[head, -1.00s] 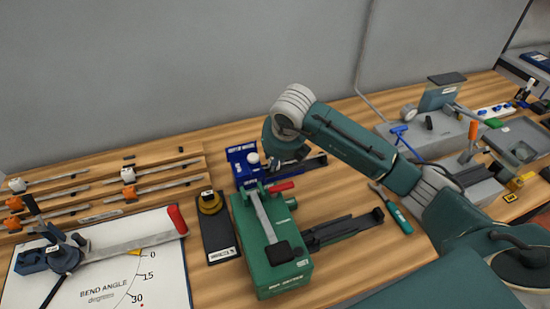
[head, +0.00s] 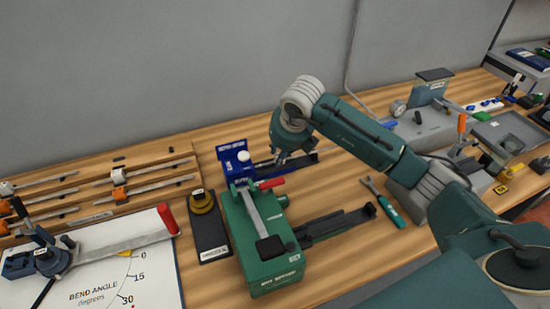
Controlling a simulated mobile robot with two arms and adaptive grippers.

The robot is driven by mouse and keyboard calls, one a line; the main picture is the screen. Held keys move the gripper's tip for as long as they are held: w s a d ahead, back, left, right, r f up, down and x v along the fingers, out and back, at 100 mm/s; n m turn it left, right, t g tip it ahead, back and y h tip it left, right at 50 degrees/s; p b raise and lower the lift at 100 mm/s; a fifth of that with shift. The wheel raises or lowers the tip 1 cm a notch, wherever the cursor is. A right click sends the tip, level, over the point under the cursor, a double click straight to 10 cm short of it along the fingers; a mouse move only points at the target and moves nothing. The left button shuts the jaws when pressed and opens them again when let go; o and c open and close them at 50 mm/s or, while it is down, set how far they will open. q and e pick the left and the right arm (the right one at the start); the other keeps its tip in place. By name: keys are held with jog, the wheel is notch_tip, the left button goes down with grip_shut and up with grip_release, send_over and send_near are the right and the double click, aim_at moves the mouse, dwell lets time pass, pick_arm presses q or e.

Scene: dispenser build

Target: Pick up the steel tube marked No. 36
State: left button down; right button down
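Several thin steel tubes lie on a wooden rack at the left, each with a white or orange tag block. One tube has a white tag (head: 118,176); another has an orange tag (head: 118,194). More tagged tubes lie at the far left edge, partly cut off. The numbers are too small to read, so I cannot tell which is No. 36. My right gripper (head: 282,160) points down beside the blue device, well right of the rack. Its fingers are small and dark, and I see no tube in it. My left gripper is out of view.
The green machine (head: 268,270) with a red-handled lever and the blue device (head: 232,160) stand mid-bench. A bend-angle board (head: 100,290) with a red-gripped bender lies front left. A green-handled tool (head: 388,208) lies right, near a grey machine (head: 425,130).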

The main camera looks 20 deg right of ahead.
jog(key=c, duration=1.4)
grip_release()
jog(key=shift+o, duration=0.2)
jog(key=v, duration=1.2)
jog(key=shift+w+d, duration=0.1)
